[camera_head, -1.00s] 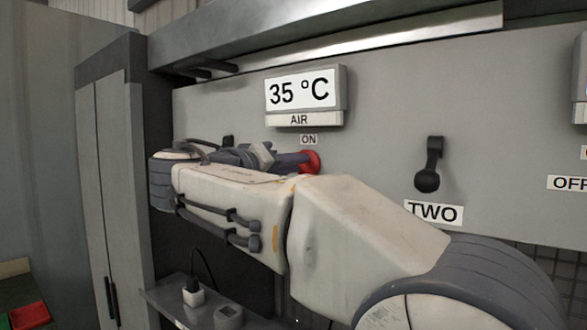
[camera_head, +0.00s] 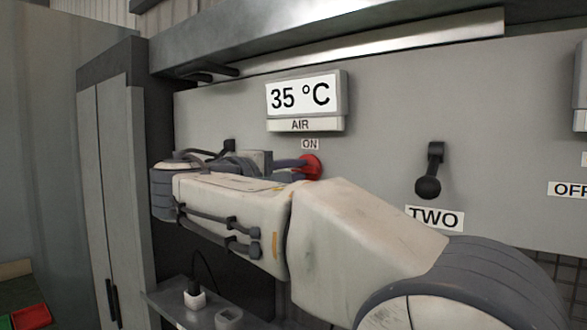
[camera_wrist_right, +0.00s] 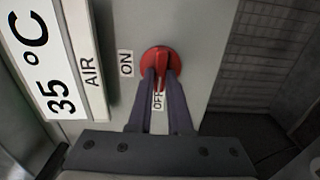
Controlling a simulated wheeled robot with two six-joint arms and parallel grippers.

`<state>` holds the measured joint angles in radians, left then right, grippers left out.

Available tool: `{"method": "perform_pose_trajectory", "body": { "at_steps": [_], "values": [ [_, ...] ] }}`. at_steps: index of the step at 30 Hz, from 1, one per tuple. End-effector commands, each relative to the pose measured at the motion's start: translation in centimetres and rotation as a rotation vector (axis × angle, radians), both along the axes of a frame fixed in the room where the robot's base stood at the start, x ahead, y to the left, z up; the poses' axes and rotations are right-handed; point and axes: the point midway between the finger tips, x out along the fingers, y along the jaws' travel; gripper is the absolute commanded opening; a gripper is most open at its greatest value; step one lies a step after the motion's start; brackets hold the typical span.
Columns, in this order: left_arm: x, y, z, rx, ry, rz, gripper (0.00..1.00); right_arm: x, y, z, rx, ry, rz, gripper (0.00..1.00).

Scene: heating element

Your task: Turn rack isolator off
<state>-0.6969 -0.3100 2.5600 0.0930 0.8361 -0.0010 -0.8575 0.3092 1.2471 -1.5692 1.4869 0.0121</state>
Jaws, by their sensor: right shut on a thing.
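The rack isolator is a red round knob (camera_head: 313,167) on the grey panel (camera_head: 375,130), below the ON label (camera_head: 310,144). In the right wrist view the red knob (camera_wrist_right: 160,58) has a raised handle, lined up toward the OFF label (camera_wrist_right: 158,100). The ON label (camera_wrist_right: 126,63) is to its left there. My right gripper (camera_wrist_right: 160,74) is shut on the handle, one dark finger on each side. In the head view the right gripper (camera_head: 292,164) reaches the knob from the left, partly hidden by my arm. My left gripper is not in view.
An AIR display (camera_head: 304,100) reading 35 °C is above the knob. A black lever (camera_head: 429,170) with a TWO label (camera_head: 435,218) is to the right. A metal ledge (camera_head: 330,45) runs above. A shelf (camera_head: 170,300) with a plug and a grey cabinet (camera_head: 105,190) are at left.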

Motion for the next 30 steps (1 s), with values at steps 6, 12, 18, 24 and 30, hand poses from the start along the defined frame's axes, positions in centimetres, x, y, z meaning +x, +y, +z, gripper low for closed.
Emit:
{"method": "perform_pose_trajectory", "body": {
  "at_steps": [6, 12, 18, 24, 30],
  "values": [
    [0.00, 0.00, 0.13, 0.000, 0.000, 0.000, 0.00, 0.07, 0.10, 0.15, -0.032, 0.018, 0.006, 0.00],
    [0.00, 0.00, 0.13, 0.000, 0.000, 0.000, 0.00, 0.07, 0.10, 0.13, -0.037, 0.022, 0.006, 0.00],
    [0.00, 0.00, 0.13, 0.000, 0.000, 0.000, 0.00, 0.07, 0.10, 0.13, -0.037, 0.022, 0.006, 0.00],
    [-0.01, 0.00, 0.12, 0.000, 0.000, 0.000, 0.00, 0.05, 0.06, 0.08, -0.036, 0.022, 0.004, 0.47],
    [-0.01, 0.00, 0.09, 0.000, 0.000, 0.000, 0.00, 0.00, 0.02, 0.02, -0.035, 0.024, 0.002, 0.47]
  ]
}}
